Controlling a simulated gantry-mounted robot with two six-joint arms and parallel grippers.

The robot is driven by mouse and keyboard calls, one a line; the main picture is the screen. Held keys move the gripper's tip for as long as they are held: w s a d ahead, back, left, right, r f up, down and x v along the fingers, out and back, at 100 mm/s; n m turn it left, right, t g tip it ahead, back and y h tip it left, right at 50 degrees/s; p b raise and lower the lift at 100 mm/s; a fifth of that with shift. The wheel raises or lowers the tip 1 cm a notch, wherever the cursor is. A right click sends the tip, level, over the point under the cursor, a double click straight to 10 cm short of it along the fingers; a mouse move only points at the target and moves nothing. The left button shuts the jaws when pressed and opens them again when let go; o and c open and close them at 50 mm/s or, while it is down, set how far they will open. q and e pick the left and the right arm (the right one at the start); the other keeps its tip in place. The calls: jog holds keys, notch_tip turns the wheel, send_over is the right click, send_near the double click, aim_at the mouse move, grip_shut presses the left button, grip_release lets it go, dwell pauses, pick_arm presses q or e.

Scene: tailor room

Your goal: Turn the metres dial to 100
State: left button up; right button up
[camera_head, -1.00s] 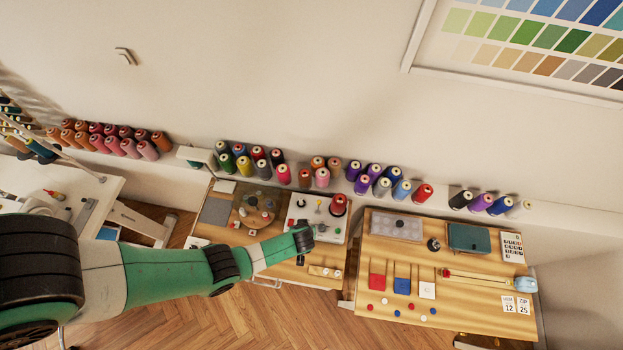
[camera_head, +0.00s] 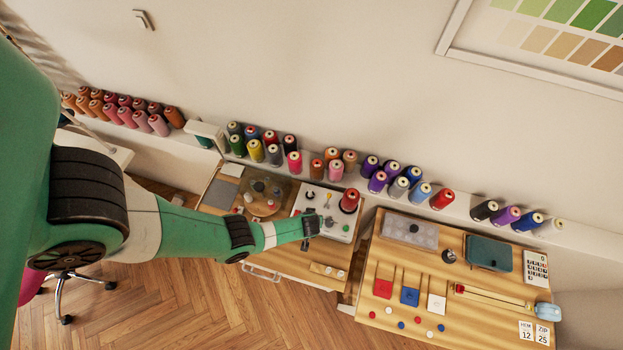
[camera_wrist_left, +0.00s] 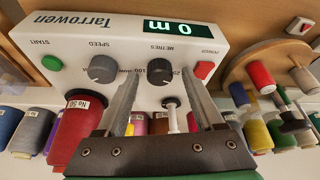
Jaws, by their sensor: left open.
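The white winding machine (camera_head: 340,227), with a red spool on it, stands on the wooden bench. My right gripper is out of view.
The green start button (camera_wrist_left: 52,62) and red power button (camera_wrist_left: 203,70) flank the dials. A red cone of thread (camera_wrist_left: 77,130) stands close to the left finger. A round wooden spool stand (camera_head: 262,195) is beside the machine. More thread cones line the wall shelf.

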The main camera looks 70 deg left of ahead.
pick_arm(q)
grip_shut()
